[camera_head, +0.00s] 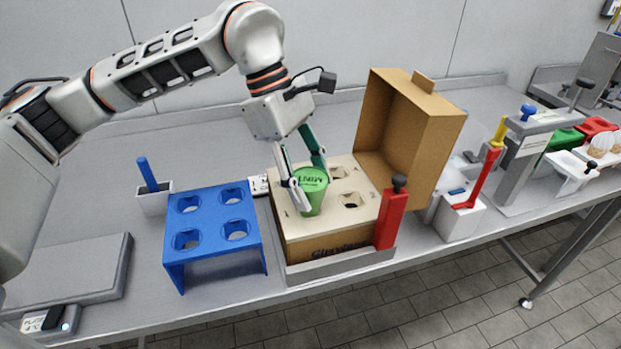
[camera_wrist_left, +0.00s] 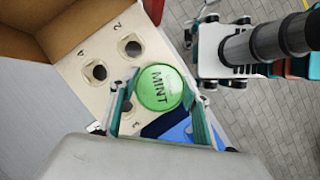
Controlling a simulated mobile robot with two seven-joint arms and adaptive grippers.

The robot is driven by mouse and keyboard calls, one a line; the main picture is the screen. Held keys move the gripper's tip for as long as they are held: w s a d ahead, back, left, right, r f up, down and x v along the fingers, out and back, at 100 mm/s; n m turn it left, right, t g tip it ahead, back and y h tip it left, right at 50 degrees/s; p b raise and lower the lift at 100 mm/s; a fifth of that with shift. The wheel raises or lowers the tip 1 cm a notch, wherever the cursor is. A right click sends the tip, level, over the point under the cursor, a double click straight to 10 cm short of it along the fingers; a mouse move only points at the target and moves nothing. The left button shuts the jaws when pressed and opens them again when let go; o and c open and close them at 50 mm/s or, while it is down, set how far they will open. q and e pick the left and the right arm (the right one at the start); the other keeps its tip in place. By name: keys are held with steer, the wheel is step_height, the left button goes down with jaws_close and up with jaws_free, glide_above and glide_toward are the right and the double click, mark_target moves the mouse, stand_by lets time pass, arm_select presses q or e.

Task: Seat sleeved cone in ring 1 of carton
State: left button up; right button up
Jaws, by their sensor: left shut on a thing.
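My left gripper (camera_head: 311,188) is shut on a green cone (camera_head: 313,200) whose round top reads MINT. The cone is upright over the front left part of the carton's cream top panel (camera_head: 291,229). Its lower end meets the panel in the picture, and I cannot tell whether it is in a ring or just above it. In the left wrist view the cone's green top (camera_wrist_left: 160,88) sits between the two fingers and hides what is beneath. Rings 2 (camera_wrist_left: 132,47) and 4 (camera_wrist_left: 99,71) are empty. My right gripper is not in view.
The carton's brown lid (camera_head: 408,130) stands open behind. A red upright tool (camera_head: 391,218) stands at the carton's front right corner. A blue stand (camera_head: 211,212) with empty holes is close on the left. A grey holder (camera_head: 154,200) with a blue handle stands beyond it.

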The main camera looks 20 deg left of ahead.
arm_select(q)
steer(key=shift+f, duration=0.6)
steer(key=o, duration=1.2)
steer(key=v, duration=1.2)
steer(key=shift+d, duration=0.1)
